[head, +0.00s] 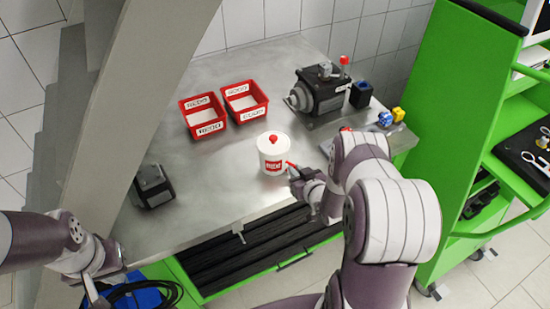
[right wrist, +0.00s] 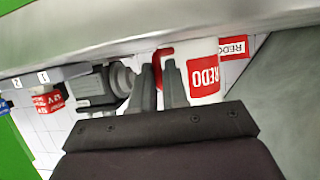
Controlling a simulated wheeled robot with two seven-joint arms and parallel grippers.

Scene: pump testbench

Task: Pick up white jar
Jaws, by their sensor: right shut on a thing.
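The white jar (head: 272,160) stands upright on the metal table, with a red knob on its lid and a red label. It also shows in the right wrist view (right wrist: 203,88), rotated, beside the fingers. My right gripper (head: 291,172) is at the jar's right side, its fingers close together on the jar's red side part (right wrist: 165,54). The exact contact is partly hidden by the fingers. My left gripper (head: 94,295) is at the lower left, away from the jar; its fingertips are too unclear to read.
Two red bins (head: 205,128) (head: 247,112) stand behind the jar. A dark pump (head: 320,92) is at the back right, with small blue and yellow parts (head: 390,117) near it. A dark block (head: 153,187) sits at the left. A green shelf (head: 465,110) stands right of the table.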

